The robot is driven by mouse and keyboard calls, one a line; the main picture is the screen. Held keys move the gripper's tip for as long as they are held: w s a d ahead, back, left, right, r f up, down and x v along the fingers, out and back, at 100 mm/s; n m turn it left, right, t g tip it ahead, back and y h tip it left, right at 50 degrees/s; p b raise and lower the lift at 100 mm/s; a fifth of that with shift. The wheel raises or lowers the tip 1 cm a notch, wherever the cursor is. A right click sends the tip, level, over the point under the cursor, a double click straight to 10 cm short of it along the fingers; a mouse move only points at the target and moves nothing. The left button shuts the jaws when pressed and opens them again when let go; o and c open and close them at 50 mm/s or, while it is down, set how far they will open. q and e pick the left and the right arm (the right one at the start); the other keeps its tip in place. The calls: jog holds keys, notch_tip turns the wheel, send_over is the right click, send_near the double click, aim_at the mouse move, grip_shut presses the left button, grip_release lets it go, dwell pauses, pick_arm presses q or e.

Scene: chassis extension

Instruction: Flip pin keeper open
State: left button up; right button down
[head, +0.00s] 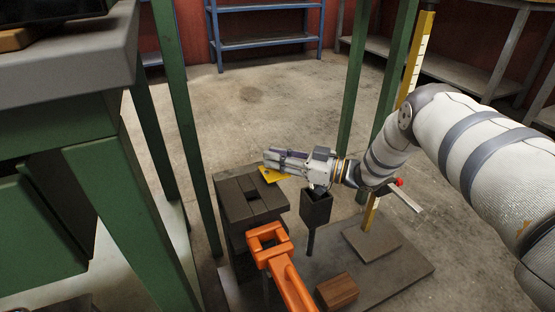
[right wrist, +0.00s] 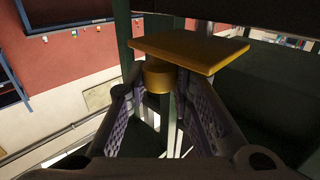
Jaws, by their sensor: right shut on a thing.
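A yellow plate (head: 270,175), which looks like the pin keeper, is at the far edge of a dark slatted block (head: 250,205). In the right wrist view the yellow plate (right wrist: 190,50) sits above a short yellow round part (right wrist: 158,76). My right gripper (head: 268,160) reaches in from the right, level, over the block. In the right wrist view my right gripper (right wrist: 160,92) has its fingers on both sides of the round part, closed on the yellow piece; exact contact is partly hidden. My left gripper is not in view.
An orange bracket (head: 268,240) stands in front of the block. A dark square post (head: 316,208) is just below my right gripper. A yellow measuring post (head: 421,50), a wooden block (head: 337,291) and green posts (head: 357,75) stand nearby. Open floor lies behind.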

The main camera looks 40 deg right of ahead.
dwell(0.4)
jog(key=c, duration=1.4)
grip_release()
jog(key=shift+o, duration=0.2)
jog(key=v, duration=1.2)
